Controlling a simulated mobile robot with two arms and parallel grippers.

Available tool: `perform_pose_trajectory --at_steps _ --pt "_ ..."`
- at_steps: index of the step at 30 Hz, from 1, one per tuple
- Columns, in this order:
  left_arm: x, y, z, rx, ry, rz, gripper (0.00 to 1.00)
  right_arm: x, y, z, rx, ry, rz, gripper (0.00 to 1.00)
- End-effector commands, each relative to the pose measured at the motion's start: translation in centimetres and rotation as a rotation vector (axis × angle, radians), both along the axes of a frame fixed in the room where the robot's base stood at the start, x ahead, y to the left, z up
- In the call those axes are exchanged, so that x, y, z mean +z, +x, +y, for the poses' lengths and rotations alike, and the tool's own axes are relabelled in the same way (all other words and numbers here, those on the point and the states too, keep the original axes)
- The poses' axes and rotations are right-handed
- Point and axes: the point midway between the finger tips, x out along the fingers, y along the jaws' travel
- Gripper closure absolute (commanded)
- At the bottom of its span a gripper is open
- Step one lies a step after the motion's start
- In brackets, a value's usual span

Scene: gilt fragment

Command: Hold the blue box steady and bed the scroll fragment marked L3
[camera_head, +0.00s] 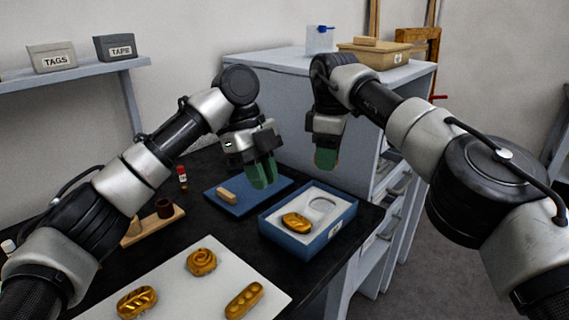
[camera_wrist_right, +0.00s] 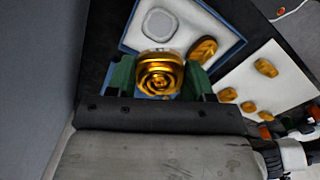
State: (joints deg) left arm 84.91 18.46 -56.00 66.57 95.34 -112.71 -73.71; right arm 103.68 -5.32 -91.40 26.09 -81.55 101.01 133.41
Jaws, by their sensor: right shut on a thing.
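The blue box (camera_head: 284,242) stands near the table's right edge. Its white insert holds one gold fragment (camera_head: 297,222) and an empty rounded recess (camera_head: 322,206). My right gripper (camera_head: 326,158) is above the back of the box. In the right wrist view it is shut on a gold scroll fragment (camera_wrist_right: 160,82) with a spiral face, held apart from the box; the recess (camera_wrist_right: 160,27) lies just beyond it. No L3 mark is readable. My left gripper (camera_head: 262,174) hangs behind and left of the box, not touching it; its fingers look close together, their gap unclear.
A white sheet (camera_head: 185,285) in front bears three gold pieces. A blue mat (camera_head: 255,200) with a small wooden block (camera_head: 227,196) lies left of the box. A wooden stand (camera_head: 140,232) and a small red-capped bottle (camera_head: 182,178) are farther left. A grey cabinet (camera_head: 290,85) stands behind.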

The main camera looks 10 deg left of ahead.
Motion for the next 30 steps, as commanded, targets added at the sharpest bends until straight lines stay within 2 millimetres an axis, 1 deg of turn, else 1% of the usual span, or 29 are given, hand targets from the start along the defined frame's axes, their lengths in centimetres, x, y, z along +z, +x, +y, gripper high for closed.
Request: perform_pose_trajectory --at_steps 1,9,15,21,29,30 --pt "-1.0 -0.2 -0.2 -0.002 0.002 0.003 0.83 0.0 0.0 0.0 0.001 0.0 0.0 0.71" --pt "-5.8 -1.5 -1.9 -0.002 0.001 0.004 0.83 0.0 0.0 0.0 0.003 0.0 -0.001 0.71" --pt "-8.2 -2.1 -2.7 -0.002 0.001 0.001 0.83 0.0 0.0 0.0 0.004 0.0 -0.001 0.71" --pt "-9.2 -2.3 -3.1 -0.001 0.0 0.0 0.83 0.0 0.0 0.0 0.004 0.0 -0.001 0.71" --pt "-9.3 -2.3 -3.1 0.0 0.001 0.001 0.83 0.0 0.0 0.0 0.004 0.0 -0.001 0.71" --pt "-9.3 -2.3 -3.1 0.0 0.001 0.001 0.89 0.0 0.0 0.0 0.004 0.0 -0.001 0.71"
